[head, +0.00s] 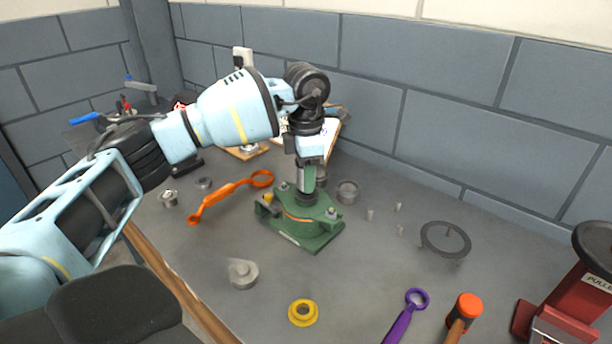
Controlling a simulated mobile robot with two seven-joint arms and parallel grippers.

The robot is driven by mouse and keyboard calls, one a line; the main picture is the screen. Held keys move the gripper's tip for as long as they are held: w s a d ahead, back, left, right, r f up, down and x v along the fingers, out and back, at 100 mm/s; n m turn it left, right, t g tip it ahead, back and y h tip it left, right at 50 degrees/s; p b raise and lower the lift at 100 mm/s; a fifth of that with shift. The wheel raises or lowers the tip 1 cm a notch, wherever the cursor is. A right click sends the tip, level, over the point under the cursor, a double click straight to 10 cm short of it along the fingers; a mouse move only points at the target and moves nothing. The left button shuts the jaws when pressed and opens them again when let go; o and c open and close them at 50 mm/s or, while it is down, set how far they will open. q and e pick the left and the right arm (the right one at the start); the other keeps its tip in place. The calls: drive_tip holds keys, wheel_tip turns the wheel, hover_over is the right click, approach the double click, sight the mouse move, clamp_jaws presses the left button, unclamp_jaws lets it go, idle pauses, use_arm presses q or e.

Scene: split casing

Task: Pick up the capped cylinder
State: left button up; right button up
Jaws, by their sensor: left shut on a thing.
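My left gripper (309,186) reaches down from above over the green split casing (303,225) in the middle of the bench. It is shut on a narrow upright green-grey cylinder (308,176), which looks like the capped cylinder. The fingers hide much of it, so I cannot tell its cap. Its lower end is at the dark collar on top of the casing; I cannot tell whether they touch. My right gripper is not in view.
An orange ring-ended tool (228,194) lies left of the casing. A grey flanged part (242,273), a yellow ring (303,312), a purple wrench (408,312) and an orange-headed mallet (464,312) lie in front. A dark ring stand (445,239) and a red puller (572,300) stand right.

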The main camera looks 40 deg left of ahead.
use_arm(q)
wheel_tip(320, 180, up, 2)
drive_tip(key=shift+r, duration=0.2)
drive_tip(key=s+d+r, duration=0.1)
drive_tip(key=s+d, duration=0.8)
drive_tip(key=s, duration=0.4)
drive_tip(key=shift+r+b, duration=0.3)
drive_tip(key=shift+r, duration=0.05)
drive_tip(key=shift+s, duration=0.15)
drive_tip(key=s+d+f+m, duration=0.1)
drive_tip(key=f+m, duration=0.2)
drive_tip(key=m, duration=0.4)
drive_tip(key=s+d+f+m, duration=0.1)
drive_tip(key=f+m, duration=0.3)
drive_tip(key=m, duration=0.4)
drive_tip(key=s+d+f+m, duration=0.1)
drive_tip(key=f+m, duration=0.3)
drive_tip(key=m, duration=0.4)
drive_tip(key=shift+s+d, duration=0.4)
drive_tip(key=shift+s, duration=0.35)
drive_tip(key=m, duration=0.1)
drive_tip(key=f+m, duration=0.1)
drive_tip(key=m, duration=0.1)
drive_tip(key=s+m, duration=0.1)
drive_tip(key=shift+s+d+f+m, duration=0.1)
drive_tip(key=shift+d+f+m, duration=0.25)
drive_tip(key=shift+f+m, duration=0.05)
drive_tip(key=shift+a, duration=0.2)
